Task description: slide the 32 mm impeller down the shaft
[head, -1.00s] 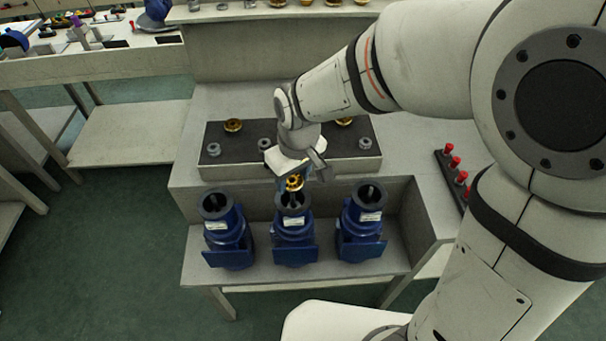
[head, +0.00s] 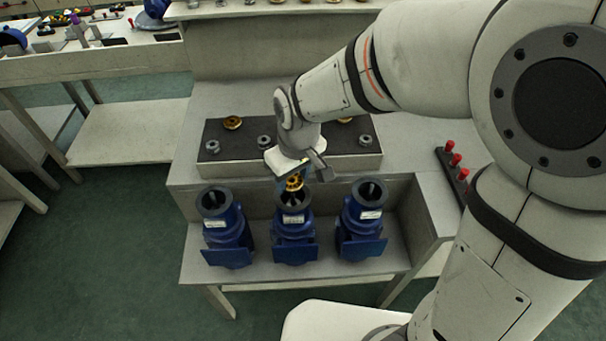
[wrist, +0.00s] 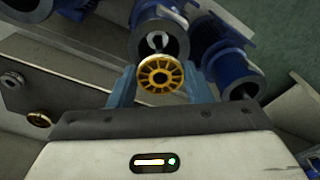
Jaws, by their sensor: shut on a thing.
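My gripper (head: 294,180) is shut on a golden spoked impeller (head: 294,183), held just above the mouth of the middle blue pump housing (head: 295,240). In the wrist view the impeller (wrist: 160,73) sits between the two blue-grey fingers of my gripper (wrist: 160,84). The middle housing's open bore (wrist: 157,42) is behind it, with a bright shaft end (wrist: 157,40) showing above the impeller's rim. I cannot tell whether the impeller is around the shaft or apart from it. No size mark on the impeller is readable.
Blue pump housings stand to the left (head: 227,238) and right (head: 361,230) of the middle one on a low shelf. Behind them, a dark-topped tray (head: 235,146) holds golden impellers and grey parts. A rack with red knobs (head: 455,172) stands at the right.

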